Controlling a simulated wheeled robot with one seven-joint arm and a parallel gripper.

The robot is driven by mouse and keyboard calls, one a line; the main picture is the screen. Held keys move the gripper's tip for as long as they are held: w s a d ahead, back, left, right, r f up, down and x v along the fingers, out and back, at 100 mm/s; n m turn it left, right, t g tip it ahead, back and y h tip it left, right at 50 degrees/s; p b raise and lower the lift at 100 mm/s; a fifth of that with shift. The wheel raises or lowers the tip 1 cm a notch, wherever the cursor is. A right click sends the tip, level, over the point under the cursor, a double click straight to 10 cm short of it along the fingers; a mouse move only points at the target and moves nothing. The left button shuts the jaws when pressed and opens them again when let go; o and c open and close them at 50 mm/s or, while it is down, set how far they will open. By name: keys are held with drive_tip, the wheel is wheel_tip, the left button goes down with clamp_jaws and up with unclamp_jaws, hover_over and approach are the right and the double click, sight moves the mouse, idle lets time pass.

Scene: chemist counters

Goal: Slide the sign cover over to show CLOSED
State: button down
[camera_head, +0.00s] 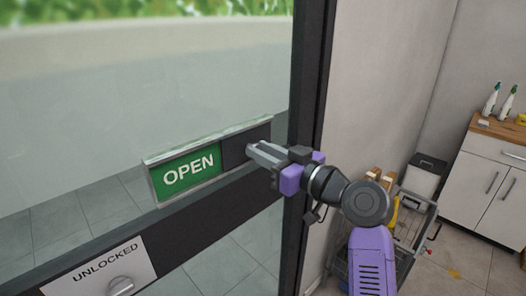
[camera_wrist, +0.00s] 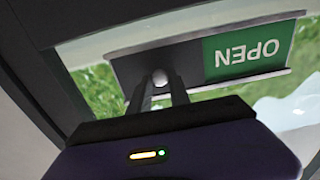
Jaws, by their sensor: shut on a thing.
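The sign (camera_head: 187,171) sits on the glass door, with its green OPEN panel showing at the left. The dark sign cover (camera_head: 236,150) covers the right part of the frame. In the wrist view the OPEN panel (camera_wrist: 246,53) appears upside down at the right, and the dark cover (camera_wrist: 190,62) is left of it. My gripper (camera_head: 252,152) is at the cover's right part. In the wrist view my gripper (camera_wrist: 160,88) is shut on the cover's round pale knob (camera_wrist: 160,77). The part of the sign behind the cover is hidden.
Below the sign, a plate (camera_head: 100,272) reads UNLOCKED and has a round knob. The dark door frame (camera_head: 309,110) stands right of the sign. A metal cart (camera_head: 414,222) and a white cabinet (camera_head: 487,180) with spray bottles stand at the right.

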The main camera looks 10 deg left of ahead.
drive_tip(key=s+a, duration=0.3)
drive_tip(key=s, duration=0.1)
drive_tip(key=s+a+p, duration=0.1)
drive_tip(key=s+a, duration=0.2)
drive_tip(key=s, duration=0.1)
drive_tip(key=s+a, duration=0.3)
drive_tip(key=s, duration=0.1)
drive_tip(key=shift+s+a, duration=0.1)
drive_tip(key=shift+a, duration=0.15)
drive_tip(key=c, duration=1.2)
unclamp_jaws()
drive_tip(key=shift+a, duration=0.1)
drive_tip(key=shift+c, duration=0.2)
drive_tip(key=shift+s+d, duration=0.1)
drive_tip(key=shift+d, duration=0.2)
drive_tip(key=b+v, duration=0.1)
drive_tip(key=v, duration=0.6)
drive_tip(key=shift+s, duration=0.15)
